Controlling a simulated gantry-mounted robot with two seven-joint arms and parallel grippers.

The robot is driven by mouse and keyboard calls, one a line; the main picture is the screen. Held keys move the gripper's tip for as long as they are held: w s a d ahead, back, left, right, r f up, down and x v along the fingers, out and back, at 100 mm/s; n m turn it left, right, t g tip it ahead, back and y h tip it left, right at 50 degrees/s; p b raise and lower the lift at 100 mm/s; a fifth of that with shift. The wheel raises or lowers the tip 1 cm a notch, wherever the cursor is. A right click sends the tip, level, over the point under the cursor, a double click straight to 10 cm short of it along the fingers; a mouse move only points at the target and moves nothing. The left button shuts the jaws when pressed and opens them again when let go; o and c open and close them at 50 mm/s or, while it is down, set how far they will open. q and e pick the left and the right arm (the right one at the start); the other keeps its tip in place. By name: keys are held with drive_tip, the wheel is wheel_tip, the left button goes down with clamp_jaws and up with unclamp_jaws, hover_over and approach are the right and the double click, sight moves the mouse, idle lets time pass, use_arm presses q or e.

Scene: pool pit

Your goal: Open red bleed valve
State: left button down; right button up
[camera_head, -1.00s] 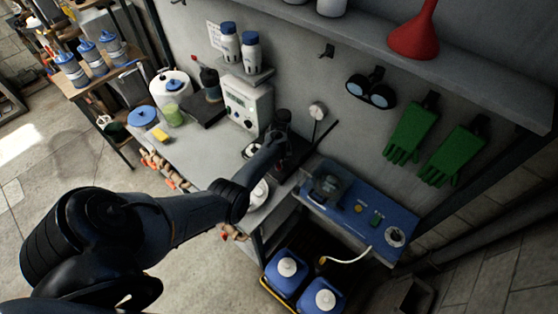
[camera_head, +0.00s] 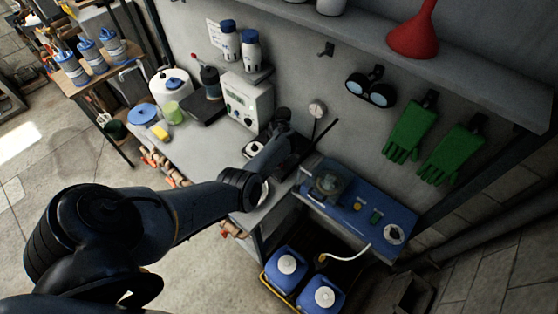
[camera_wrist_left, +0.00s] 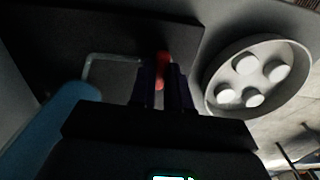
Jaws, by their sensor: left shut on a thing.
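The red bleed valve (camera_wrist_left: 164,62) shows in the left wrist view as a small red piece at and between the tips of my left gripper (camera_wrist_left: 166,82). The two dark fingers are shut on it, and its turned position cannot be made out. In the head view my left arm reaches across the bench, and its dark wrist end (camera_head: 284,124) is beside the dark unit at the back of the bench. The valve and the fingertips are hidden there. My right gripper is not in view.
A round pale tray with white caps (camera_wrist_left: 252,78) lies right of the fingers in the wrist view.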

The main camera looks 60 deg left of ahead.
use_arm(q)
drive_tip(key=shift+f+n, duration=0.1)
drive_tip(key=shift+n, duration=0.2)
drive_tip(key=c, duration=1.1)
unclamp_jaws()
drive_tip(key=shift+r, duration=0.6)
wheel_tip(320, 180, up, 10)
drive_tip(key=p, duration=0.3)
drive_tip(key=shift+f, duration=0.15)
drive_tip(key=shift+s, duration=0.1)
